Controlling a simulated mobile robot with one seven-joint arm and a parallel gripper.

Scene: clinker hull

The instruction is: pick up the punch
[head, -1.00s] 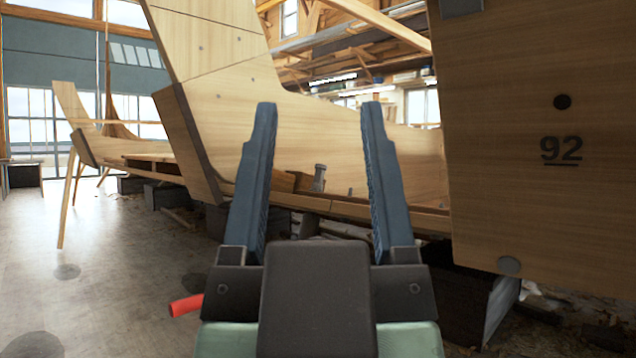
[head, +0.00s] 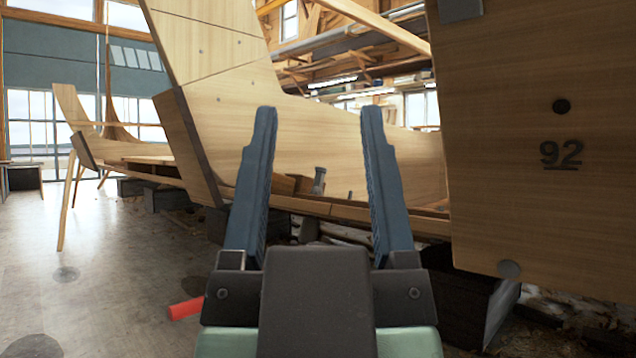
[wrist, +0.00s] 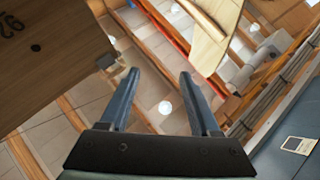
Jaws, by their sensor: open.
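A small grey metal piece, which looks like the punch (head: 319,181), stands nearly upright on the low plank ledge of the wooden hull, beside a brown wooden block. In the head view it appears between my fingers, farther off than they are. My gripper (head: 318,125) is open and empty, with its two blue fingers spread wide. The fingers also show open in the wrist view (wrist: 160,75). I cannot make out the punch in the wrist view.
A large wooden panel marked 92 (head: 545,130) stands close on the right. The hull's planking (head: 230,100) rises at the left and behind. A red cylinder (head: 186,309) shows low left, partly hidden by my gripper. The floor (head: 120,270) at left is open.

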